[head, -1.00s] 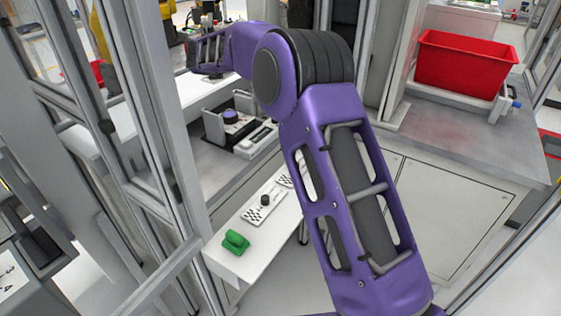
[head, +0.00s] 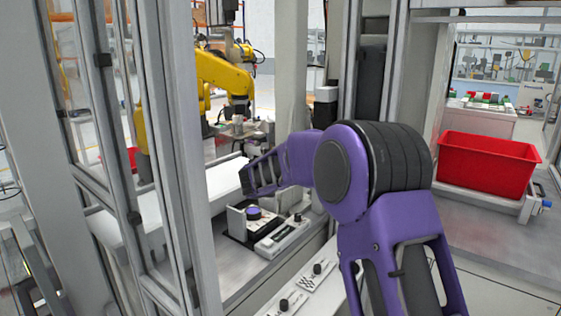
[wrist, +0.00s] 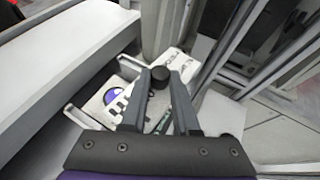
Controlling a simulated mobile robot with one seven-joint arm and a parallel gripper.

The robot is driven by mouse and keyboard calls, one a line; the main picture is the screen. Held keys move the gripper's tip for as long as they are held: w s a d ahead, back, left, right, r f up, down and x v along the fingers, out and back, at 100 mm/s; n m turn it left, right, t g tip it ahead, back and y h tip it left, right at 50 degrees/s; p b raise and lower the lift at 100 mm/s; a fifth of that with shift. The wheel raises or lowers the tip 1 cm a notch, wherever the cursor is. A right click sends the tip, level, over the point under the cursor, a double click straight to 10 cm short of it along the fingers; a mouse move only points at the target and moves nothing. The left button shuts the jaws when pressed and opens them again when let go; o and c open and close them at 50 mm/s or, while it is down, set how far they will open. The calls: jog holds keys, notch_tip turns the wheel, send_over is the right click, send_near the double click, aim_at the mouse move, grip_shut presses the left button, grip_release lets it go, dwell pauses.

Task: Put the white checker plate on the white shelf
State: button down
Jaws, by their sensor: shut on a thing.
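In the wrist view my gripper (wrist: 160,80) is shut on a black knob. The white checker plate (wrist: 119,104) shows beneath the fingers, with dark checks at its left; the fingers hide much of it. In the head view my purple arm reaches over the bench and the fingers cannot be made out. A white shelf (head: 338,292) runs along the bench's front edge. Plates with black knobs lie on it, one with checks (head: 317,275) and another (head: 289,304) cut by the lower picture edge.
A fixture with a purple round part (head: 254,212) stands on the bench beside a white block with a black knob (head: 283,238). Metal frame posts (head: 184,150) rise at left. A yellow robot arm (head: 222,75) is behind, a red bin (head: 488,164) at right.

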jog(key=s+d+f, duration=0.3)
jog(key=s+d, duration=0.4)
jog(key=s, duration=0.4)
jog(key=s+d+f+m+h, duration=0.1)
jog(key=s+d+f, duration=0.2)
jog(key=s+d, duration=0.5)
jog(key=s+p, duration=0.1)
jog(key=s, duration=0.2)
jog(key=shift+s+f, duration=0.25)
jog(key=shift+s, duration=0.1)
jog(key=shift+w, duration=0.15)
